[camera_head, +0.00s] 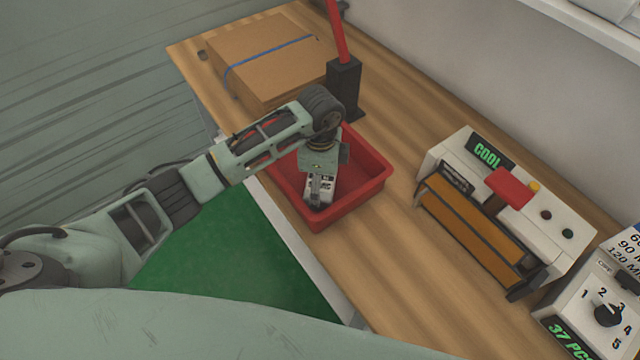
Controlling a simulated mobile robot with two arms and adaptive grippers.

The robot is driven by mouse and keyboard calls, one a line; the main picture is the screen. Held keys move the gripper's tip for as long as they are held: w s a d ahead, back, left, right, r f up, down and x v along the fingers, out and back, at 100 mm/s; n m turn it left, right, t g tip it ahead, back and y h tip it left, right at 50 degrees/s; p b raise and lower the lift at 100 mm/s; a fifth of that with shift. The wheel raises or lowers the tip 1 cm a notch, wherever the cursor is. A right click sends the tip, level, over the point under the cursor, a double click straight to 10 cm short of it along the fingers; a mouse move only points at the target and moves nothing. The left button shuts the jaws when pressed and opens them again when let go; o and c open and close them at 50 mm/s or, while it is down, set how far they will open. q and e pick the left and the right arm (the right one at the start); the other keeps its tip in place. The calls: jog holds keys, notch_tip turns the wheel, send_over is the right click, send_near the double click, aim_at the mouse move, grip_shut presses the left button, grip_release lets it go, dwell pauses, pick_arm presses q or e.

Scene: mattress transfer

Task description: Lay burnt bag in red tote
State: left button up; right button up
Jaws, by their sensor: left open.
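The red tote (369,192) stands on the wooden bench, left of the sealing machine. My left arm comes in from the left and reaches over the tote. My left gripper (319,194) points down inside the tote and is open. A small white item with dark markings (327,184) shows in the tote beside the fingers. It may be the burnt bag, but the gripper partly covers it and I cannot tell whether they touch. My right gripper is not in view.
A cardboard box (262,58) with a blue strap lies at the back left. A black post with a red rod (344,86) stands beside it, behind the tote. The sealing machine (500,212) and a dial unit (600,305) are at right. Bare bench (400,260) lies between.

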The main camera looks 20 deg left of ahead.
pick_arm(q)
notch_tip(320, 180, up, 10)
jog(key=shift+f+b, duration=0.15)
jog(key=shift+b, duration=1.05)
jog(key=shift+r, duration=0.7)
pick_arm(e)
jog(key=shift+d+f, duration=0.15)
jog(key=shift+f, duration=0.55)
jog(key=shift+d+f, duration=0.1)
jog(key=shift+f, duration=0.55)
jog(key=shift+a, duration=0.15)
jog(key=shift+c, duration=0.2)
